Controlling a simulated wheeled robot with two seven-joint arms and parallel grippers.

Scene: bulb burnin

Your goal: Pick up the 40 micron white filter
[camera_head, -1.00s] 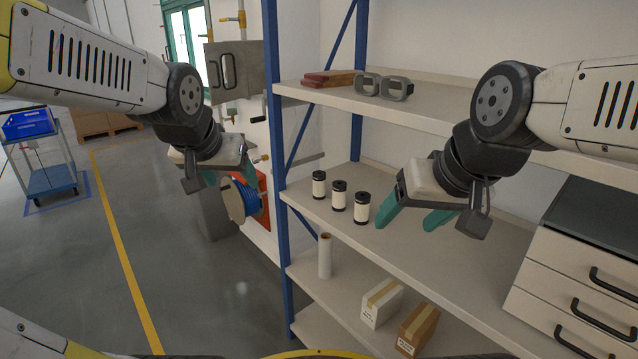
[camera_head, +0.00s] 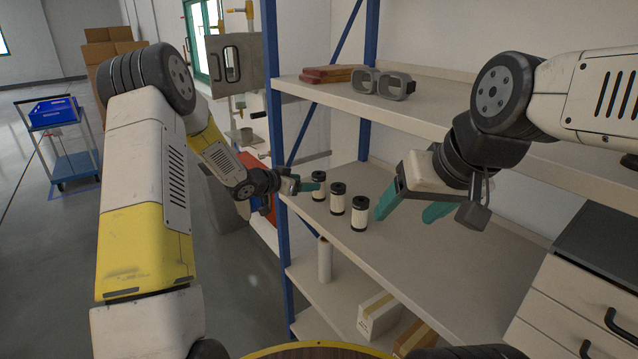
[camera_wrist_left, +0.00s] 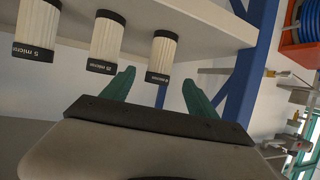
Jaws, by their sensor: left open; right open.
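Three white filters with black end caps stand in a row on the middle shelf: left (camera_head: 319,186), middle (camera_head: 338,198) and right (camera_head: 360,213) in the head view. In the left wrist view, one cap reads 5 micron (camera_wrist_left: 38,30) and the middle one seems to read 20 or 25 micron (camera_wrist_left: 105,42). The third filter (camera_wrist_left: 162,55) has a micron label whose number is too small to read surely. My left gripper (camera_head: 309,186) is open beside the head view's leftmost filter; that filter shows between and beyond its fingertips. My right gripper (camera_head: 404,216) is open and empty, right of the row.
A blue shelf post (camera_head: 272,130) stands close to my left gripper. The upper shelf (camera_head: 440,112) overhangs and holds goggles (camera_head: 383,84) and red-brown items (camera_head: 332,73). A white roll (camera_head: 324,260) and boxes (camera_head: 379,315) are on the lower shelf. The middle shelf is clear behind the filters.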

